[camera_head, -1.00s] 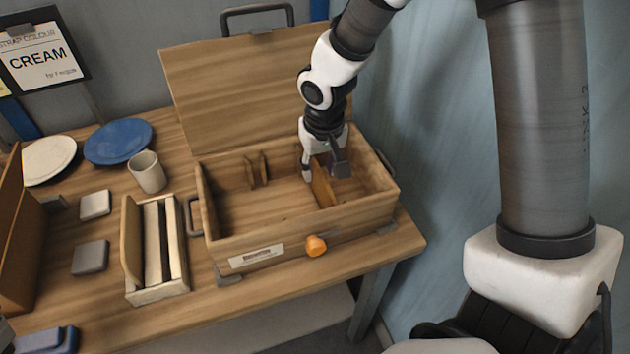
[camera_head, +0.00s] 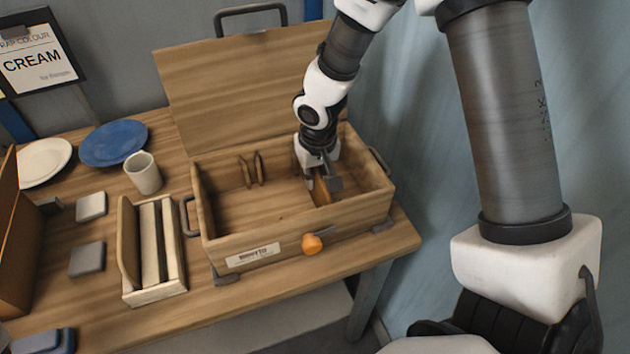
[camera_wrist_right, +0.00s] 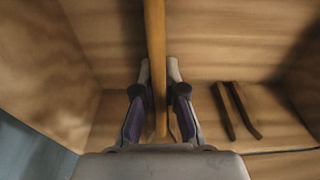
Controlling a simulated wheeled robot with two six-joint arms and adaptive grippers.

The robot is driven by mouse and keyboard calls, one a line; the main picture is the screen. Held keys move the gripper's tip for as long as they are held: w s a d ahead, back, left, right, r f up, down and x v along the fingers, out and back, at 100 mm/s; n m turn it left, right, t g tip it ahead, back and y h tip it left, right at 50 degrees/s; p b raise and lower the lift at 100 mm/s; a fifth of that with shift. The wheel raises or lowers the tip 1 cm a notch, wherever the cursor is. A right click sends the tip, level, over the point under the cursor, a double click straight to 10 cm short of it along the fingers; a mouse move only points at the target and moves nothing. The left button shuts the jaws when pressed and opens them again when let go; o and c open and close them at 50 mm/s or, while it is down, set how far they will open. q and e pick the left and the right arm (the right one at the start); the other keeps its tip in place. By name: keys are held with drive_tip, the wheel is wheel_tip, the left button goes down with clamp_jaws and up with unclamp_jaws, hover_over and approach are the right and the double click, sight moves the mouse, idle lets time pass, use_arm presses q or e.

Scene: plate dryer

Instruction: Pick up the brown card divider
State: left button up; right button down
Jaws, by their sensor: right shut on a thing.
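The brown card divider (camera_head: 322,196) stands upright inside the open wooden box (camera_head: 226,225), right of the middle. In the right wrist view the divider (camera_wrist_right: 155,45) runs as a thin edge between my fingers. My right gripper (camera_head: 320,181) reaches down into the box from above and is shut on the divider. The fingertips of the right gripper (camera_wrist_right: 159,72) lie on both sides of it. The divider's lower part is partly hidden by the box's front wall and the gripper. My left gripper is not in view.
Two small slats (camera_head: 251,169) stand at the box's back wall; the lid (camera_head: 240,85) is raised behind. An orange knob (camera_head: 312,244) is on the front. A slotted wooden tray (camera_head: 155,293), a cup (camera_head: 143,173), a blue plate (camera_head: 113,143) and a cream plate (camera_head: 43,161) stand left.

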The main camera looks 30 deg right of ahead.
drive_tip(key=shift+w+r, duration=0.15)
drive_tip(key=shift+r, duration=0.25)
wheel_tip(320, 180, up, 17)
drive_tip(key=p, duration=0.1)
drive_tip(key=shift+p, duration=0.4)
